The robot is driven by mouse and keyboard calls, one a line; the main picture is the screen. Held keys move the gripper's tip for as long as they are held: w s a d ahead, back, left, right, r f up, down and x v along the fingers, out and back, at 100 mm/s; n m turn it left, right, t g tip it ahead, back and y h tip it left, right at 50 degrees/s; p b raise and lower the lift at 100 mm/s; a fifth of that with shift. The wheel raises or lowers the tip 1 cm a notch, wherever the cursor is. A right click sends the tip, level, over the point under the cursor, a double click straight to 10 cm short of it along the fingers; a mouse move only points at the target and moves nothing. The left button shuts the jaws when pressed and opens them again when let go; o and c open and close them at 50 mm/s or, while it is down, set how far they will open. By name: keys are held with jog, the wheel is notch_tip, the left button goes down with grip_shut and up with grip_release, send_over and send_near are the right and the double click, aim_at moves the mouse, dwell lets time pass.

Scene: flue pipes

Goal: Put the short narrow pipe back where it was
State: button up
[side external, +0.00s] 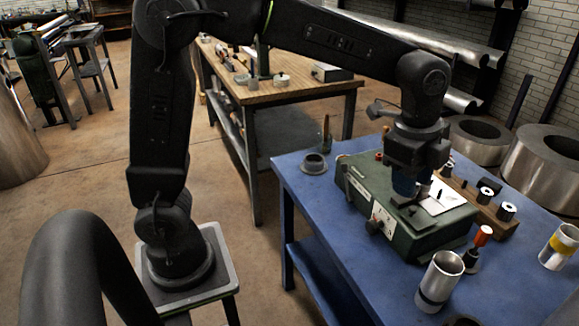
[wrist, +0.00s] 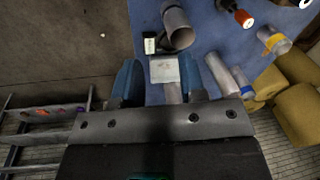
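My gripper (side external: 408,198) is low over the dark green box on the blue table in the side view. In the wrist view its two blue fingers (wrist: 159,88) stand wide apart. A pale square and a grey strip show between them, and I see no finger pressing on either. A silver pipe with a dark band (side external: 440,280) stands at the table's front; a grey pipe also shows in the wrist view (wrist: 178,25). A silver pipe with a yellow band (side external: 559,247) stands at the right (wrist: 272,40). I cannot tell which is the short narrow pipe.
The dark green box (side external: 370,200) fills the table's middle. A wooden rack (side external: 490,212) with small metal pieces stands behind it.

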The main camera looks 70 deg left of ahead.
jog(key=s+a+n+t, duration=0.2)
jog(key=s+a+n, duration=0.3)
jog(key=s+n, duration=0.2)
jog(key=s+a+n+t, duration=0.1)
jog(key=s+a+n, duration=0.4)
jog(key=s+n, duration=0.3)
jog(key=s, duration=0.3)
jog(key=shift+s+r+t, duration=0.3)
jog(key=shift+s+t, duration=0.05)
jog(key=shift+t, duration=0.05)
